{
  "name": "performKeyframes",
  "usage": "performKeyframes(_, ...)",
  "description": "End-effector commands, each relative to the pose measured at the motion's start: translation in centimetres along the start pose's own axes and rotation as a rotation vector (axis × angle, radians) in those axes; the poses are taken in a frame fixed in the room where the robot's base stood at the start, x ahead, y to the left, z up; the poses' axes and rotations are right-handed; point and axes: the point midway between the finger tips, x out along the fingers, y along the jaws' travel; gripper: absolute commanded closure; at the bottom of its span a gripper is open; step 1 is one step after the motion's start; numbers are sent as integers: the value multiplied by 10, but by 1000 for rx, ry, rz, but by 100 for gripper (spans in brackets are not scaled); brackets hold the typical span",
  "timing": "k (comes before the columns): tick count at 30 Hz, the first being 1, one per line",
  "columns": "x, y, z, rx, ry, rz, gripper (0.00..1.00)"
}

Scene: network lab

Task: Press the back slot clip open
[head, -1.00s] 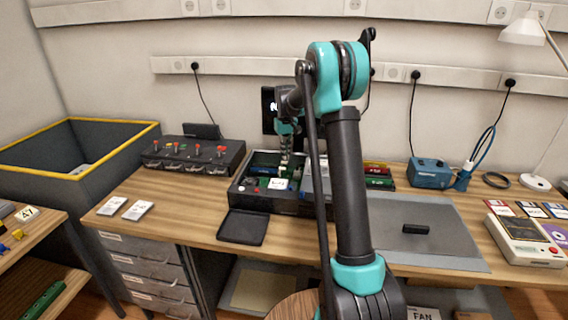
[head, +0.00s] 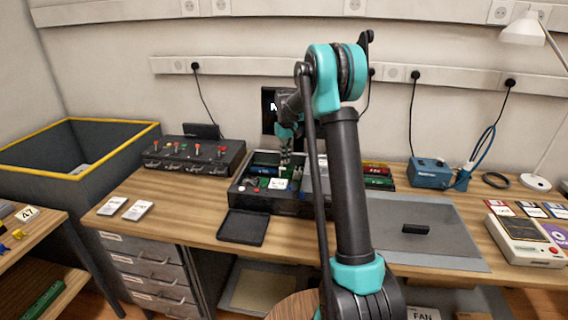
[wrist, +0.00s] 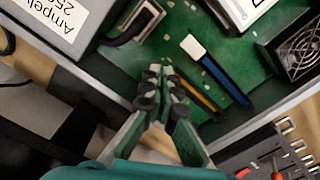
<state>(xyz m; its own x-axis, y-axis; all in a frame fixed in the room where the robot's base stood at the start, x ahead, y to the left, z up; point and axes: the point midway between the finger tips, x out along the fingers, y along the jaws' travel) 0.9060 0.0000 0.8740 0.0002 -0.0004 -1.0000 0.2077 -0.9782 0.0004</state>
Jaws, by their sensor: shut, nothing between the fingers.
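The open computer case (head: 262,203) stands on the bench, with a green board (wrist: 240,57) inside. In the wrist view two long slots lie side by side on the board. The front one is a blue slot (wrist: 224,80) with a white clip (wrist: 193,47) at its end. The back one is a dark slot with a yellowish edge (wrist: 200,97); its near end and clip are hidden behind my fingertips. My gripper (wrist: 160,75) is shut and empty, pointing down at that hidden end. I cannot tell whether it touches. It also shows over the case in the head view (head: 285,158).
A labelled power unit (wrist: 62,22) and cables (wrist: 135,22) are beside my fingers, and a fan (wrist: 298,50) is across the board. A panel with red levers (head: 195,157) stands left of the case. A black tray (head: 243,227) lies in front.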

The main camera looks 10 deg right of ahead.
Motion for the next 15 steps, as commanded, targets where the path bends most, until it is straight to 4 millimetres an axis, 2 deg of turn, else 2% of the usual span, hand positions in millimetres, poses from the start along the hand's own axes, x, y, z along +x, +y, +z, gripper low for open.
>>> performKeyframes(5,0,0,0,0,0,-1,100)
performKeyframes(15,-23,0,0,0,0,-1,100)
